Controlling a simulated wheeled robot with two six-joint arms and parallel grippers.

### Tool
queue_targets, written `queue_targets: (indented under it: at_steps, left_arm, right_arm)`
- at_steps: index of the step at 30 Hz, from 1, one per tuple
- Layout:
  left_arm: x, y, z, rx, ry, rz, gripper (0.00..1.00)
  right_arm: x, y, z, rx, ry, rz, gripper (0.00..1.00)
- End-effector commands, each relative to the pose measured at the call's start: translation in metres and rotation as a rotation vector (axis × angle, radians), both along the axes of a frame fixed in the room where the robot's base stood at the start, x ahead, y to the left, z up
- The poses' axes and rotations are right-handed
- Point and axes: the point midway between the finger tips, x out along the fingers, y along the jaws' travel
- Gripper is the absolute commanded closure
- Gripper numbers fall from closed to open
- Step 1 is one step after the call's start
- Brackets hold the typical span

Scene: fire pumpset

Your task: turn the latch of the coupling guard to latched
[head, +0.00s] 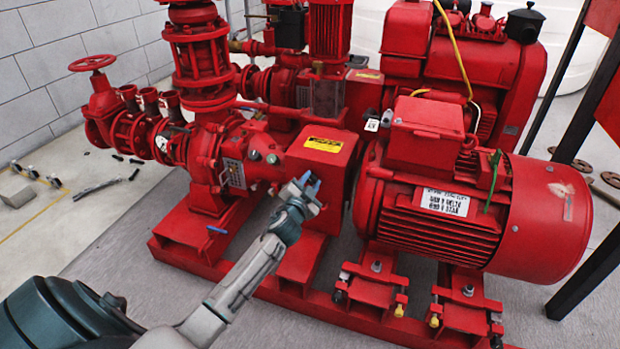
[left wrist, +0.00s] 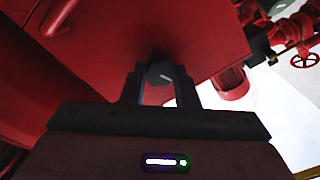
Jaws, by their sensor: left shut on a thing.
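The coupling guard (head: 322,158) is a red box with a yellow label on top, between the pump and the motor. My left gripper (head: 306,186) is at its front face. In the left wrist view my left gripper (left wrist: 162,88) has its two fingers on either side of a small dark grey latch (left wrist: 160,73) on the red guard face (left wrist: 185,35). The gripper is shut on this latch. In the head view the fingers hide the latch, and its turn angle is hard to tell. My right gripper is not in view.
The red motor (head: 480,215) stands right of the guard. The red pump casing (head: 235,160) with pipework and a handwheel (head: 92,63) is to the left. The red base frame (head: 290,290) runs below. The grey floor in front is clear.

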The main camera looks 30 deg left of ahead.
Motion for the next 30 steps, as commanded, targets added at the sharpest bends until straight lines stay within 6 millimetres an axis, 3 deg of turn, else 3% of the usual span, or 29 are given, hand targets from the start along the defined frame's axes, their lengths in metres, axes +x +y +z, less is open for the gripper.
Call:
queue_targets:
  at_steps: [15,30]
  left_arm:
    - [0.0,-0.0012,-0.0008,0.359,0.087,-0.001,0.96]
    - [0.0,-0.0016,-0.0021,0.444,0.108,-0.001,0.96]
  right_arm:
    - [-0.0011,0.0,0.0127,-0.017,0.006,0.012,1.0]
    - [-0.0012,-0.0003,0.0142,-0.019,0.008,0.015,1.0]
